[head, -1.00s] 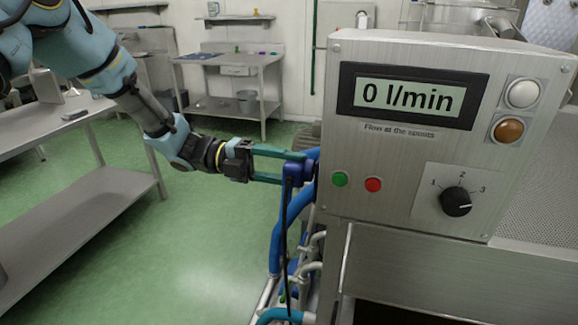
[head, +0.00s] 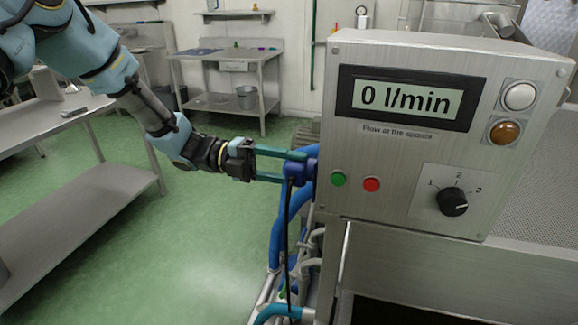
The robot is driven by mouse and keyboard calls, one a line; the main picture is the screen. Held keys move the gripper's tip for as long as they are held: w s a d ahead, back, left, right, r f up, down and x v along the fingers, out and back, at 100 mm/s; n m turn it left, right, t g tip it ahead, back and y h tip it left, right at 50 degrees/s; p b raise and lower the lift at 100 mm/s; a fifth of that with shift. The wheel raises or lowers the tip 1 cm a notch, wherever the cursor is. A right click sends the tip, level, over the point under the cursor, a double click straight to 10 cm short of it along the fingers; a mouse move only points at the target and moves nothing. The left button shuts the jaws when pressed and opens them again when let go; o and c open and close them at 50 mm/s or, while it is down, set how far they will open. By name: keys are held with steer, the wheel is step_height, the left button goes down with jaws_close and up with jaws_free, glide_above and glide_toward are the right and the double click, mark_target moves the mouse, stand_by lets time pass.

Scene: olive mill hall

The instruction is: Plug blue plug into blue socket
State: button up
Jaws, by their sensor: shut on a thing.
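My gripper (head: 293,167) reaches in from the left with two green fingers. It is shut on the blue plug (head: 298,174), which has a dark cord hanging down from it. The plug is at the left side of the steel control box (head: 400,146), level with the green button. A blue part (head: 313,168) shows between the plug and the box edge; I cannot tell whether it is the blue socket or part of the plug. The box's left side is seen too edge-on to show whether the plug is seated.
Blue hoses (head: 277,235) and pale pipes run down below the plug, close to the box. The box front has a "0 l/min" display (head: 408,97), buttons and a knob (head: 452,202). A steel bench (head: 90,215) stands at left, with open green floor between.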

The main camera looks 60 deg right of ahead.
steer(key=shift+s+d, duration=0.1)
steer(key=shift+s, duration=0.15)
steer(key=o, duration=1.3)
steer(key=shift+o, duration=0.2)
steer(key=b+v, duration=0.3)
steer(key=v, duration=0.7)
steer(key=shift+w, duration=0.35)
steer(key=shift+a, duration=0.2)
